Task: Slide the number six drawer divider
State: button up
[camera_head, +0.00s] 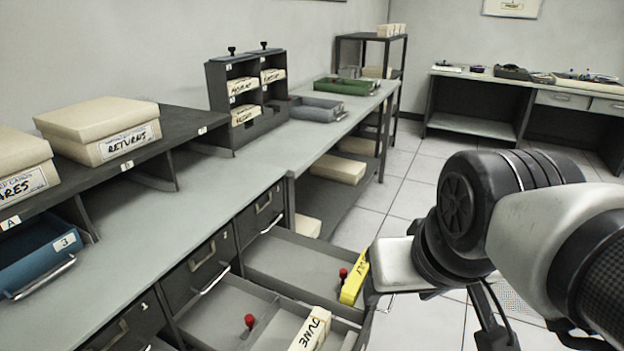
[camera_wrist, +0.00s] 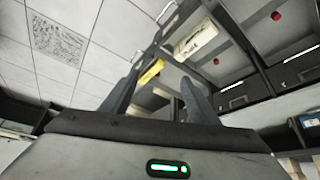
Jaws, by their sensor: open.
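Two drawers stand pulled out under the counter. The far drawer (camera_head: 300,262) has a red knob (camera_head: 343,273) beside a yellow card block (camera_head: 354,278). The near drawer (camera_head: 220,308) has a red knob (camera_head: 249,320) and a cream block marked JUNE (camera_head: 311,330). I cannot read a six on either drawer. In the wrist view my gripper (camera_wrist: 162,72) is open and empty, with the yellow block (camera_wrist: 150,72) seen between its fingers and the cream block (camera_wrist: 197,38) beyond. In the head view my arm hides the fingers at the far drawer's front end.
Closed drawers, one labelled 1 (camera_head: 122,325), line the counter front. A card rack (camera_head: 246,95) and grey tray (camera_head: 318,109) stand farther back. The tiled floor (camera_head: 410,200) is open behind my arm.

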jog(key=shift+w+r, duration=0.2)
jog(key=c, duration=0.6)
jog(key=shift+n+g, duration=0.6)
jog(key=shift+n, duration=0.2)
jog(key=w+r, duration=0.1)
jog(key=w, duration=0.1)
jog(key=w+r+p, duration=0.1)
jog(key=w, duration=0.1)
jog(key=w+r, duration=0.1)
jog(key=w, duration=0.1)
jog(key=shift+w+a+p, duration=0.15)
jog(key=shift+w+p, duration=0.1)
jog(key=shift+p, duration=0.15)
jog(key=shift+c, duration=0.7)
jog(key=n+g+p, duration=0.4)
jog(key=n+p, duration=0.1)
jog(key=n, duration=0.2)
send_over(343, 270)
notch_tip(343, 270, down, 17)
notch_tip(343, 270, down, 17)
jog(key=shift+f+b, duration=0.1)
jog(key=shift+b, duration=1.15)
jog(key=shift+c, duration=0.4)
grip_shut()
